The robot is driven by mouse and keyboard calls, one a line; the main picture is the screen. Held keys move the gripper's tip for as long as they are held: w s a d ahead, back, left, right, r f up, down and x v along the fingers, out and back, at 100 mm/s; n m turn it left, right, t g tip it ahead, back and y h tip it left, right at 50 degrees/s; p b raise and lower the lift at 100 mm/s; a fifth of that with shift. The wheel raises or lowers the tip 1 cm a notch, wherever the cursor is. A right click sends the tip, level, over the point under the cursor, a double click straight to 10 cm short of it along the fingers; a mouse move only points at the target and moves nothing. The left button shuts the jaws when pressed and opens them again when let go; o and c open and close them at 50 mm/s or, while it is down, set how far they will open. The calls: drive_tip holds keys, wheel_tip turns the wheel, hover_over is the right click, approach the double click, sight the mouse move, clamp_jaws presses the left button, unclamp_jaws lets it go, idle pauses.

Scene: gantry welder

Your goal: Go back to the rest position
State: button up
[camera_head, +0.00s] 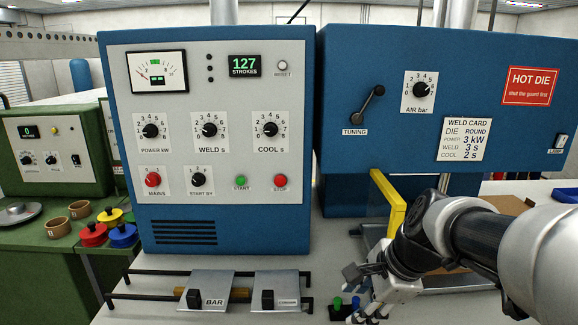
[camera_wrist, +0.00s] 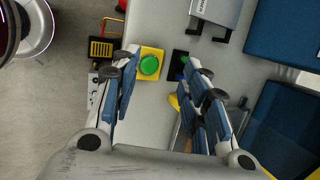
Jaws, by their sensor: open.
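My gripper (camera_head: 362,292) is low at the right of the head view, over the front of the light bench, with my arm reaching in from the right edge. In the wrist view my gripper (camera_wrist: 160,68) has its two fingers spread apart with nothing held between them. A yellow box with a green button (camera_wrist: 150,63) shows in the gap between the fingers, below them. I cannot tell the exact height of the fingers above it. A small black base with green and blue knobs (camera_wrist: 181,62) lies beside it, near the right finger.
The blue welder cabinet (camera_head: 210,240) stands at the back, with a blue press head (camera_head: 350,60) to its right. A yellow guard (camera_head: 388,204) hangs close to my arm. BAR (camera_head: 212,290) and another plate lie in front. Green table (camera_head: 60,255) at left holds colored spools.

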drive_tip(key=s+n+h, duration=0.2)
drive_tip(key=s+n, duration=1.5)
drive_tip(key=s, duration=0.3)
drive_tip(key=shift+n+h, duration=0.4)
